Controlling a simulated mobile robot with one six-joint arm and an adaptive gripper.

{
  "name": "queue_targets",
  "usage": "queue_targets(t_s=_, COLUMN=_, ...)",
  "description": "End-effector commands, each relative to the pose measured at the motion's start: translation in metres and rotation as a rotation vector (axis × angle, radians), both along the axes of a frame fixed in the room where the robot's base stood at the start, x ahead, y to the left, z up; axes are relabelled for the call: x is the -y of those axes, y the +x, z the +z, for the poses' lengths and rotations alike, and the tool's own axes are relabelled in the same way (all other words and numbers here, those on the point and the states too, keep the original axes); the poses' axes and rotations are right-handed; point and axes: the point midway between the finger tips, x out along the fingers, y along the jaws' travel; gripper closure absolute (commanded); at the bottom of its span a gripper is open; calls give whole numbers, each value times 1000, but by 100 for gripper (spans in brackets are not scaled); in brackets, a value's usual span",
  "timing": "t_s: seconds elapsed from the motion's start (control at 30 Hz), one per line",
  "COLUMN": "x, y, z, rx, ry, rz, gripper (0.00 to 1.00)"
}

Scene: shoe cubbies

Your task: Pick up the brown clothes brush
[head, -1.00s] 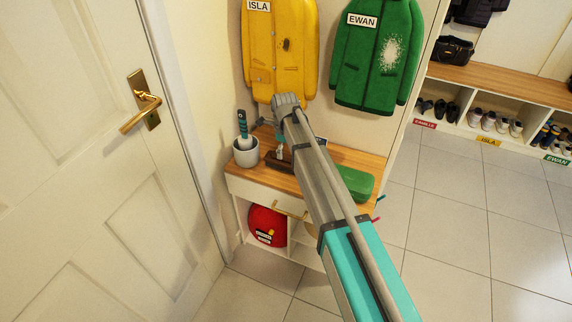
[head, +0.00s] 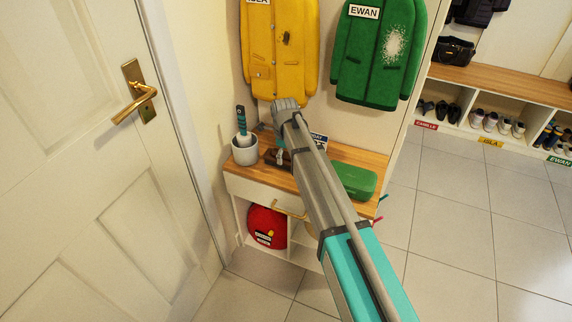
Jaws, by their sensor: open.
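A dark brown object that looks like the clothes brush (head: 270,158) lies on the wooden top of the small cabinet, partly hidden by my arm. My gripper (head: 280,154) hangs down from the end of my arm, over or right at the brown object. It is open, but its fingers are small and mostly hidden. I cannot tell whether they touch the brush.
A grey pot (head: 245,151) holding a teal-handled tool stands left of the brush. A green case (head: 354,181) lies to the right on the cabinet top (head: 238,174). Yellow (head: 280,50) and green (head: 378,55) coats hang above. A white door (head: 90,180) is at left.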

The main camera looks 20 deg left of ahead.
Motion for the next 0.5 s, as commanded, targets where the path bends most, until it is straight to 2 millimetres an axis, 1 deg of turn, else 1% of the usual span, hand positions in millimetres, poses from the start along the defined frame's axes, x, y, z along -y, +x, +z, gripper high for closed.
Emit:
queue_targets(t_s=0.03, x=0, y=0, z=-7, rx=0, ry=0, rz=0, gripper=0)
queue_targets(t_s=0.13, x=0, y=0, z=-11, rx=0, ry=0, rz=0, gripper=0)
queue_targets(t_s=0.5, x=0, y=0, z=-12, rx=0, ry=0, rz=0, gripper=0)
